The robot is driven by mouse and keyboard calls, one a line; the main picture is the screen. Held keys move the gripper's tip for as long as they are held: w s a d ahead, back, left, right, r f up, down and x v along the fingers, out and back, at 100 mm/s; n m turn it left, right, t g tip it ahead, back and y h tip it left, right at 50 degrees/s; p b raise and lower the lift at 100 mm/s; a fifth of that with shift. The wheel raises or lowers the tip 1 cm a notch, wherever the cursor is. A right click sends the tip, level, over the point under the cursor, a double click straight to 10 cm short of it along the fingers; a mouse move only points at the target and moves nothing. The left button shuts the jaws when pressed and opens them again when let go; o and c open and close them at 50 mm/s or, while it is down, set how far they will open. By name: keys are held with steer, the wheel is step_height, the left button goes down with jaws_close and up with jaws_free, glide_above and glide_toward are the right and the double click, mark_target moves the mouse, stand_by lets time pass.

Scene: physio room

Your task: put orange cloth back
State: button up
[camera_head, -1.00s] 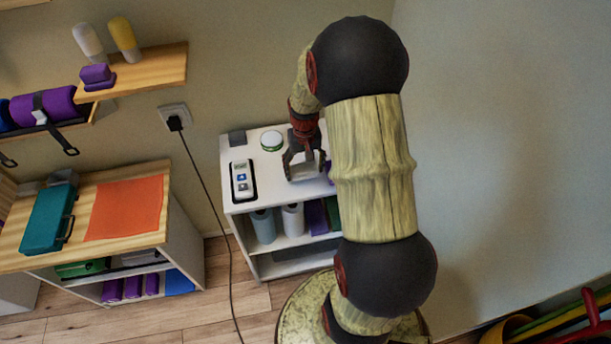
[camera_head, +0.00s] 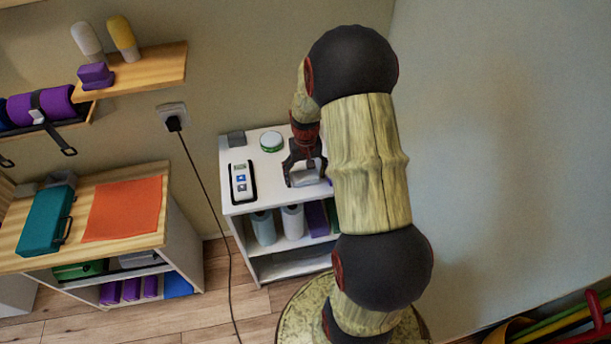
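The orange cloth (camera_head: 123,208) lies flat on the wooden top of the low cabinet (camera_head: 60,254) at the left, to the right of a teal case. My gripper (camera_head: 304,180) points down over the white shelf unit (camera_head: 226,208) in the middle, well to the right of the cloth. Its dark fingers are apart, with a small whitish thing (camera_head: 305,178) between or just behind them. I cannot tell whether the fingers touch it. My arm hides the right part of the white unit.
A remote-like device (camera_head: 241,181), a round green-and-white item (camera_head: 271,141) and a grey block (camera_head: 236,139) stand on the white unit. The teal case (camera_head: 46,221) lies beside the cloth. A black cord (camera_head: 205,220) hangs from the wall socket (camera_head: 173,117). A wooden wall shelf (camera_head: 150,70) is above.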

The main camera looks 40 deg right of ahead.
mark_target(305, 176)
step_height(305, 176, up, 12)
steer(key=p, duration=0.3)
steer(key=a+r+n+t, duration=0.1)
steer(key=a+r+n, duration=0.1)
steer(key=a+r, duration=0.65)
steer(key=s+a+r+n+t, duration=0.2)
steer(key=s+a+r, duration=0.4)
steer(key=a, duration=0.3)
steer(key=s+a+r+n+t, duration=0.2)
steer(key=s+a+r, duration=0.5)
steer(key=s+a, duration=0.1)
steer(key=shift+s+a+t, duration=0.15)
steer(key=shift+a+t, duration=0.15)
steer(key=shift+a, duration=0.35)
steer(key=shift+f, duration=0.1)
